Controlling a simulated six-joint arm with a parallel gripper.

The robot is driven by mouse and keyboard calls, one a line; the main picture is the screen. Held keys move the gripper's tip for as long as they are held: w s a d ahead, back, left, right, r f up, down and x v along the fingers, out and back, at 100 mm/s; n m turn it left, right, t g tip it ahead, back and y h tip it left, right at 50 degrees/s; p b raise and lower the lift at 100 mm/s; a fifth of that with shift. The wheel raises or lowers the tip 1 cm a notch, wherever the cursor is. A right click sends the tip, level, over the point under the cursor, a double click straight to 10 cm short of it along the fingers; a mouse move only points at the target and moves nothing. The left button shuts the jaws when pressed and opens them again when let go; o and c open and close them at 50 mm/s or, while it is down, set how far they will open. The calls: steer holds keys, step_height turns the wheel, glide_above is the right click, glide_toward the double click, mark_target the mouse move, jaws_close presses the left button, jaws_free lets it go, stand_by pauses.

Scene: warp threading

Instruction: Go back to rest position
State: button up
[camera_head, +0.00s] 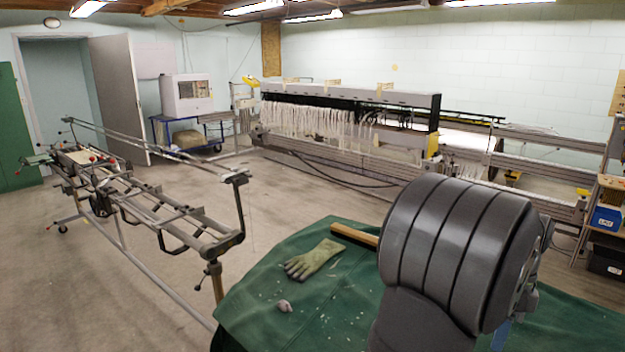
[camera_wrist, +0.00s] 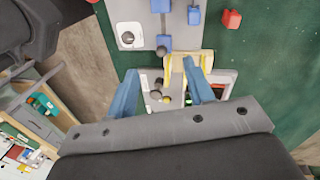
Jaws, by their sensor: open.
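My gripper (camera_wrist: 161,70) shows in the wrist view with two blue fingers spread apart. It is open, with nothing clearly held between the fingers. Beyond the fingertips is a pale yellow, bracket-like piece (camera_wrist: 207,57) beside a light panel with small dark knobs; the right fingertip overlaps it in the picture, and I cannot tell whether they touch. In the head view my large grey arm link fills the lower right and hides most of my gripper and the table there.
A green-covered table (camera_head: 335,310) carries a work glove (camera_head: 315,260), a small grey lump (camera_head: 284,306) and a wooden bar (camera_head: 354,235). The wrist view shows a grey plate (camera_wrist: 129,37), blue blocks (camera_wrist: 161,6) and a red block (camera_wrist: 231,19). A metal frame (camera_head: 150,205) stands left.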

step_height(320, 180, up, 10)
steer(key=s+a+m+t+h, duration=0.1)
steer(key=s+a+m, duration=0.1)
steer(key=shift+s, duration=0.2)
steer(key=shift+r, duration=0.1)
steer(key=o, duration=0.3)
steer(key=shift+s+d, duration=0.1)
steer(key=shift+d, duration=0.05)
steer(key=o, duration=0.8)
steer(key=s+d, duration=0.1)
steer(key=s+d+r, duration=0.1)
steer(key=s+d, duration=0.1)
steer(key=shift+s+d+r, duration=0.25)
steer(key=shift+r, duration=0.05)
steer(key=shift+o, duration=0.2)
step_height(320, 180, down, 10)
steer(key=shift+s+d+r, duration=0.15)
steer(key=shift+s+d, duration=0.05)
steer(key=shift+s, duration=0.1)
